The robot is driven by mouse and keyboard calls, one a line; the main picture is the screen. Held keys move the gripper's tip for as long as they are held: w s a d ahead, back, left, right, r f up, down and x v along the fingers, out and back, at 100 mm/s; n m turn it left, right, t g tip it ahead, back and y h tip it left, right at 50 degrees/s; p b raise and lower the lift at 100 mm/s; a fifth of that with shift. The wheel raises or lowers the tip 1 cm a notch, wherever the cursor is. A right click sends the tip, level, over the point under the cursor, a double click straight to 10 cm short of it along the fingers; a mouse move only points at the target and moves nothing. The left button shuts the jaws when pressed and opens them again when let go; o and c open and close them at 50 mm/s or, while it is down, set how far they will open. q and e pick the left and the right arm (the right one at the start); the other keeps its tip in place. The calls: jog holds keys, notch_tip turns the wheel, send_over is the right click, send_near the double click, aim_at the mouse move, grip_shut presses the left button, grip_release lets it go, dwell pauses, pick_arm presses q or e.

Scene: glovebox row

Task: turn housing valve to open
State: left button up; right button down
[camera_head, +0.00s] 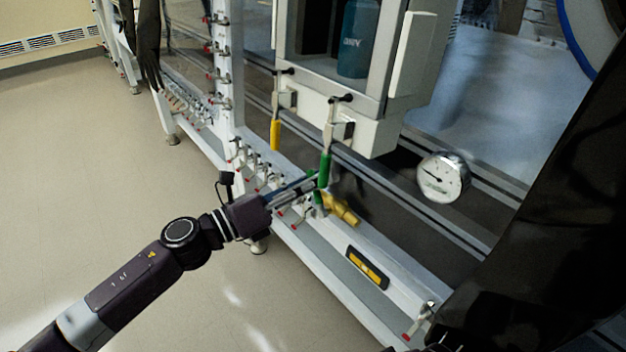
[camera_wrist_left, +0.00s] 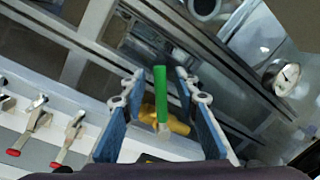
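A green valve handle (camera_head: 325,170) hangs upright below the front of the white housing (camera_head: 365,130). In the left wrist view the green handle (camera_wrist_left: 159,92) stands between the two blue-padded fingers of my left gripper (camera_wrist_left: 160,78), with a visible gap on each side. In the head view my left gripper (camera_head: 310,187) reaches the lower part of the handle from the left. A yellow fitting (camera_head: 342,209) is just below and beyond it. My right gripper cannot be made out.
A yellow handle (camera_head: 275,134) hangs left of the green one. A round gauge (camera_head: 443,177) is to the right. Several small red-tipped valves (camera_head: 258,160) line the white rail. A yellow level (camera_head: 367,267) lies on the lower ledge. The floor at left is clear.

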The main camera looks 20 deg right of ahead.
pick_arm(q)
jog(key=v, duration=1.2)
